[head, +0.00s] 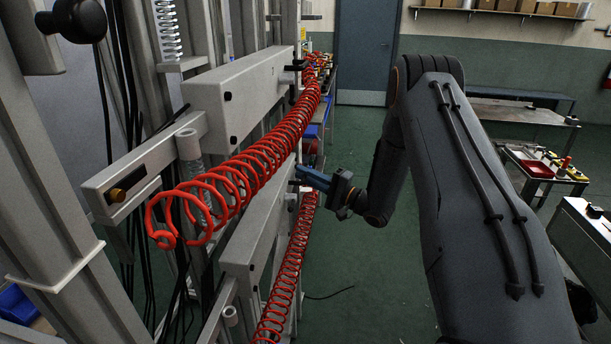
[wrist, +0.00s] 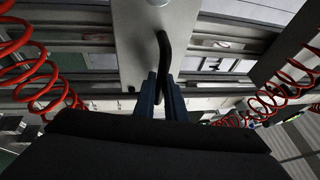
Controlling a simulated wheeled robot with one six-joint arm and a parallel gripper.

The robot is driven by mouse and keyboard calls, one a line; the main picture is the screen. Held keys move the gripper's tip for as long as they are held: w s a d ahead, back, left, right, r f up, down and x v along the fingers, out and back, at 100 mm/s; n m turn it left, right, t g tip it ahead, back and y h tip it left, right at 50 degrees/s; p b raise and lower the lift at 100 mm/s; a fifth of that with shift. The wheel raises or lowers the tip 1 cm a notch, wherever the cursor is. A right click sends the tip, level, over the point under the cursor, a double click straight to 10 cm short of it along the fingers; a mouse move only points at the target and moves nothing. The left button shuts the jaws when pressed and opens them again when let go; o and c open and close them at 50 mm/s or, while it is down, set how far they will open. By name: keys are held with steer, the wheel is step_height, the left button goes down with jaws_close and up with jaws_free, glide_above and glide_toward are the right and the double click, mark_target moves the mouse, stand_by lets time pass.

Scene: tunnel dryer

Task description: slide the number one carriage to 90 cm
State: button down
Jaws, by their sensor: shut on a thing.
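In the wrist view, a pale grey carriage plate (wrist: 140,45) with a black curved handle (wrist: 163,48) stands across metal rails. My gripper (wrist: 162,80) has its two blue fingers shut on the handle. In the head view, my gripper (head: 301,173) reaches left to the far end of the lower grey plate (head: 262,225); the fingertips and handle are hard to make out there. No carriage number or centimetre scale can be read in either view.
Red coiled hoses (head: 240,172) hang along the frame, close to my gripper. Another grey plate (head: 240,95) is above. A grey upright (head: 45,190) stands at the left. Green floor (head: 350,260) is open below my arm. A work table (head: 545,165) stands at the right.

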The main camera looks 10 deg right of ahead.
step_height(320, 180, down, 6)
steer(key=b, duration=0.3)
steer(key=shift+f+b, duration=0.15)
steer(key=shift+b, duration=0.2)
steer(key=c, duration=2.1)
jaws_free()
steer(key=b+v, duration=0.2)
steer(key=v, duration=0.5)
steer(key=shift+s+d, duration=0.3)
